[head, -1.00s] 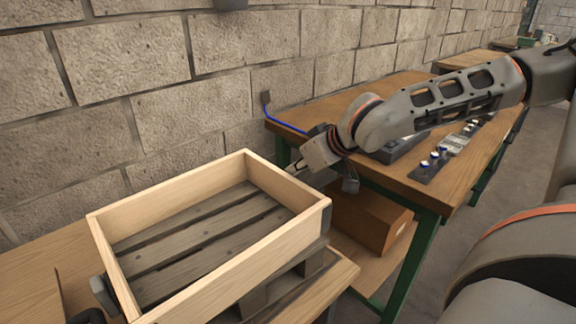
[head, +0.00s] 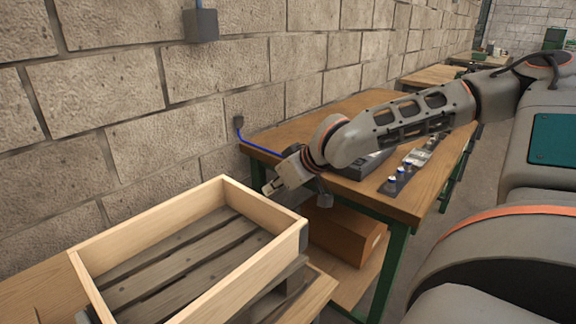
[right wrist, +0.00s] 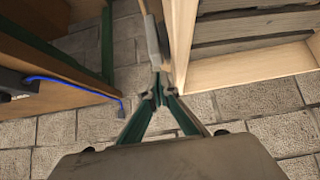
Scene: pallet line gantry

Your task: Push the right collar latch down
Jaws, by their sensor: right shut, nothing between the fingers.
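The pale wooden collar (head: 262,262) sits on a grey slatted pallet (head: 190,262). My right gripper (head: 268,189) is beyond the collar's right-hand wall in the head view, near its far corner. In the right wrist view its fingers (right wrist: 160,88) are shut with nothing between them, close beside the collar wall (right wrist: 180,45). A light grey flat piece, apparently the right collar latch (right wrist: 153,42), stands along that wall just past the fingertips. Whether they touch it I cannot tell. My left gripper is not in view.
A wooden workbench (head: 365,112) with green legs stands to the right, holding small parts (head: 395,180). A brown box (head: 340,232) sits on its lower shelf. The block wall (head: 240,60) runs close behind, with a blue cable (head: 258,148) near it.

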